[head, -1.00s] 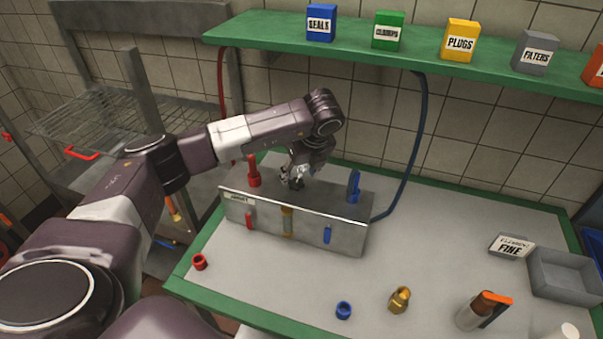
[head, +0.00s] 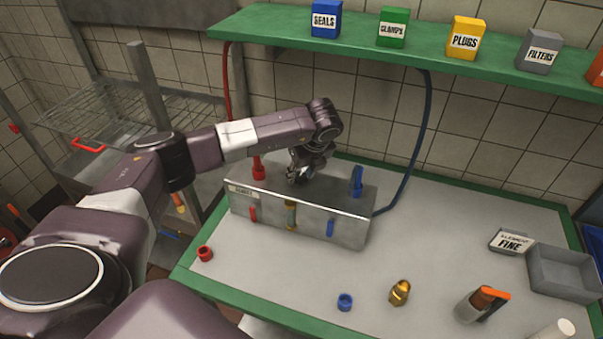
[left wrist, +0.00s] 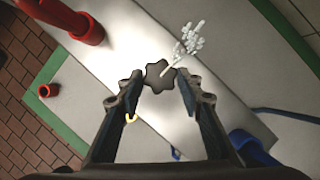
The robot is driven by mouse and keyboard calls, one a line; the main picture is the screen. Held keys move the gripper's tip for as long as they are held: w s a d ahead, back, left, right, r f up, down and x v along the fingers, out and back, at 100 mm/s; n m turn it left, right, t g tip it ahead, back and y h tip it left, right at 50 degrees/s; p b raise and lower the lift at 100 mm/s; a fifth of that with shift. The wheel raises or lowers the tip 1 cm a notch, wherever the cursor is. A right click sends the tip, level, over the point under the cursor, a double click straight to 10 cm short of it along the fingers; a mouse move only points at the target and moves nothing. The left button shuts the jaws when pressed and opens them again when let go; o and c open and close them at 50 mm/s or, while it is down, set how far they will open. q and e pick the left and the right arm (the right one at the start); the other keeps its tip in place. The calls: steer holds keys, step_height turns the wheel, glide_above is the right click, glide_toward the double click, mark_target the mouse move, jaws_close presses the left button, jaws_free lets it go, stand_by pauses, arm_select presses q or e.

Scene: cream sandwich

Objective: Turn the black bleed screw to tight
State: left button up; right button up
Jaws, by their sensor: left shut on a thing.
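The black bleed screw (left wrist: 159,76) is a dark star-shaped knob on top of the metal box (head: 345,232). In the left wrist view it sits between my left fingertips, which bear on its sides. In the head view my left gripper (head: 298,174) is over the box top, between the red lever and the blue lever, and covers the screw. A pale, beaded spray (left wrist: 187,40) shows right beside the screw in the left wrist view. My right gripper is not in view.
A red cap (head: 205,253), blue cap (head: 345,301) and brass fitting (head: 399,292) lie in front. A grey tray (head: 566,287) is at right. The green shelf (head: 400,57) hangs above.

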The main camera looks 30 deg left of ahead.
arm_select(q)
steer(key=shift+a+f+m+b, duration=0.15)
steer(key=shift+m+b, duration=0.25)
steer(key=shift+b, duration=0.35)
steer(key=m+h+b, duration=0.1)
steer(key=m+b, duration=0.1)
steer(key=b, duration=0.1)
steer(key=m+t+h+b, duration=0.1)
steer(key=m+b, duration=0.2)
steer(key=b, duration=0.1)
steer(key=m+t+b, duration=0.1)
steer(key=m+b, duration=0.2)
steer(key=b, duration=0.1)
steer(key=shift+s+a+h, duration=0.25)
steer(key=shift+a+h, duration=0.05)
steer(key=shift+h, duration=0.1)
steer(key=shift+m+h+b, duration=0.3)
steer(key=shift+m+b, duration=0.4)
steer(key=shift+m, duration=0.4)
steer(key=shift+a+m+h+b, duration=0.15)
steer(key=shift+m+h+b, duration=0.3)
steer(key=shift+m, duration=0.45)
steer(key=shift+a+r+m+h, duration=0.15)
steer(key=shift+m+h, duration=0.3)
steer(key=shift+m, duration=0.75)
steer(key=shift+w+r+m+h, duration=0.1)
steer(key=shift+m+h, duration=0.3)
steer(key=shift+m, duration=1.2)
steer(key=o, duration=1.2)
steer(key=shift+c, duration=0.2)
